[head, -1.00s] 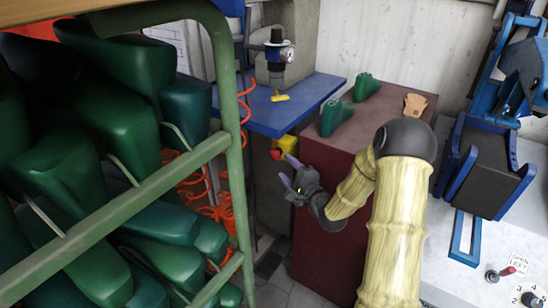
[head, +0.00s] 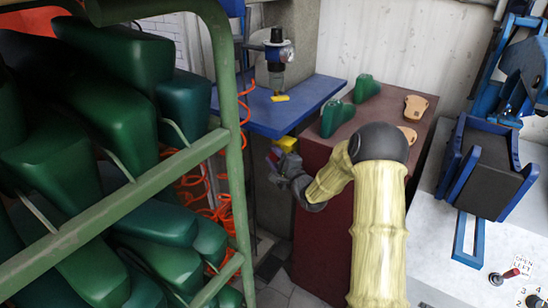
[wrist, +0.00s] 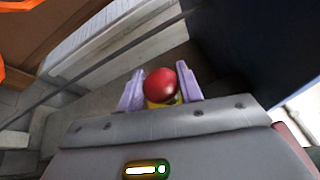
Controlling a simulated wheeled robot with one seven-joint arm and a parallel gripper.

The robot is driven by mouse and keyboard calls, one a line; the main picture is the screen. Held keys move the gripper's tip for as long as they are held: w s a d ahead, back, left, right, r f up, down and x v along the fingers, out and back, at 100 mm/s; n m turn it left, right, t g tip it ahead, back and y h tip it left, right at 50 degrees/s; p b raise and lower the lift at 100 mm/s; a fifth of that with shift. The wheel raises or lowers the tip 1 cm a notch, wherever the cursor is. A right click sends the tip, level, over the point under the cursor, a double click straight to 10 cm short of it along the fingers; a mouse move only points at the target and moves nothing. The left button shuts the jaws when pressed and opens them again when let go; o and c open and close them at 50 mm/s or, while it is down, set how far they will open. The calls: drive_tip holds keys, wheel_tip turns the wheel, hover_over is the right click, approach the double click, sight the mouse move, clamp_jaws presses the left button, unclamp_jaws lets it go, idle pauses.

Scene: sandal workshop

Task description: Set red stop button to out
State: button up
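The red stop button (wrist: 160,85) is a round red knob, seen in the wrist view between my gripper's two pale purple fingers. A little yellow shows just below it. My gripper (wrist: 160,88) has one finger on each side of the knob, close against it with almost no gap, and looks shut on it. In the head view, my gripper (head: 274,157) is at the yellow button box (head: 287,143), beneath the right end of the blue bench. There my gripper hides the red knob. How far the knob stands out cannot be told.
The blue bench (head: 305,103) holds an air regulator (head: 277,55). A dark red cabinet (head: 325,240) stands right of my gripper, with green and tan forms on top. A green rack (head: 232,110) of green lasts fills the left. Orange coiled hose (head: 205,205) hangs behind it.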

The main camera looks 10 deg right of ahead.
clamp_jaws()
drive_tip(key=shift+s+a+r+p, duration=0.1)
drive_tip(key=shift+s+a+p, duration=0.35)
drive_tip(key=shift+p, duration=0.05)
drive_tip(key=o, duration=0.8)
unclamp_jaws()
drive_tip(key=shift+c, duration=0.2)
drive_tip(key=shift+a, duration=0.1)
drive_tip(key=shift+s, duration=0.1)
drive_tip(key=shift+s+d, duration=0.3)
drive_tip(key=shift+s, duration=0.1)
drive_tip(key=p+v, duration=0.2)
drive_tip(key=v, duration=1.4)
drive_tip(key=shift+s, duration=0.2)
